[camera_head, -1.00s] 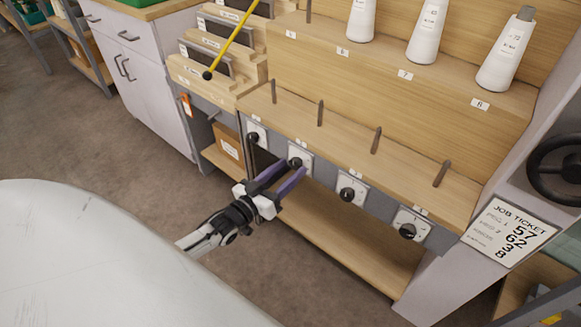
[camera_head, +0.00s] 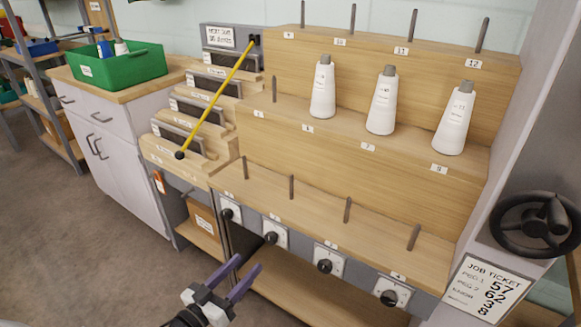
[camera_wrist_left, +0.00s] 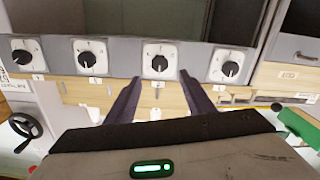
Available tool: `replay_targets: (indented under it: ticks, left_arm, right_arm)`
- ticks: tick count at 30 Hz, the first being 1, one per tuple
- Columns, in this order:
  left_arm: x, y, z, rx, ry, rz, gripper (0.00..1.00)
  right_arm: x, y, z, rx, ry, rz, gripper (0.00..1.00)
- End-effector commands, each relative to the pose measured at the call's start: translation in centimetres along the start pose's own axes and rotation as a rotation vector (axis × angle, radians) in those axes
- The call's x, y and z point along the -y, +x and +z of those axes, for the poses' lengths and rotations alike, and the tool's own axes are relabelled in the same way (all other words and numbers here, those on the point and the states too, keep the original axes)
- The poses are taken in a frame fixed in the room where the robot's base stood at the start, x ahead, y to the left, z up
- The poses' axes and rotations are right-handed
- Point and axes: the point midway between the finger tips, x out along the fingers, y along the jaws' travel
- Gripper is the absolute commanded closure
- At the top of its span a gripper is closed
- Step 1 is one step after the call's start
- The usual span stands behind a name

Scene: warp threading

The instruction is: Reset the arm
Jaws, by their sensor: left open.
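My left gripper (camera_head: 240,280) is at the bottom of the head view, in front of the row of dials under the lowest pegged shelf. Its two purple fingers are apart with nothing between them. In the left wrist view the open fingers (camera_wrist_left: 160,95) point toward the dial panel. One dial (camera_wrist_left: 160,61) shows just past the gap between them, and the fingertips look apart from it. The same row of black-knobbed dials (camera_head: 329,259) runs along the shelf front in the head view. My right gripper is not in view.
White thread cones (camera_head: 381,100) stand on the middle shelf; the lower pegs are bare. A yellow rod (camera_head: 215,100) slants across wooden steps at left. A green bin (camera_head: 117,68) sits on a cabinet. A job ticket (camera_head: 490,287) and black handwheel (camera_head: 537,224) are at right. Floor at left is clear.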

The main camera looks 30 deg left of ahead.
Motion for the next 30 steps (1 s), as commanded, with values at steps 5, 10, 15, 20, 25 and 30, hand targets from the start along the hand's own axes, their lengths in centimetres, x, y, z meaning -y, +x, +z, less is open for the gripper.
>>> replay_targets:
  ticks: [5, 10, 15, 20, 25, 30]
  left_arm:
    - [-0.2, -0.1, 0.1, 0.007, 0.0, 0.0, 0.52]
    - [-4.6, -1.8, 2.7, 0.153, 0.017, 0.003, 0.52]
    - [-12.7, -6.5, 6.1, 0.437, 0.08, 0.026, 0.52]
    - [-18.1, -11.4, 6.9, 0.659, 0.143, 0.058, 0.52]
    - [-20.6, -14.4, 6.7, 0.781, 0.181, 0.081, 0.52]
    - [-20.9, -14.8, 6.7, 0.798, 0.186, 0.084, 0.52]
  right_arm:
    - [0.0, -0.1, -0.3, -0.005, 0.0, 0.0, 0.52]
    - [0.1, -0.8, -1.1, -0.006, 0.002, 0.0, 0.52]
    - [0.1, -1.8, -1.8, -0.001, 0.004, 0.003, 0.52]
    - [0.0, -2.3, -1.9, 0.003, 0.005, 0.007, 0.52]
    - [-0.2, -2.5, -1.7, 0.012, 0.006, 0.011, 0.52]
    - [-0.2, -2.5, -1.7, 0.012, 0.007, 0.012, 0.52]
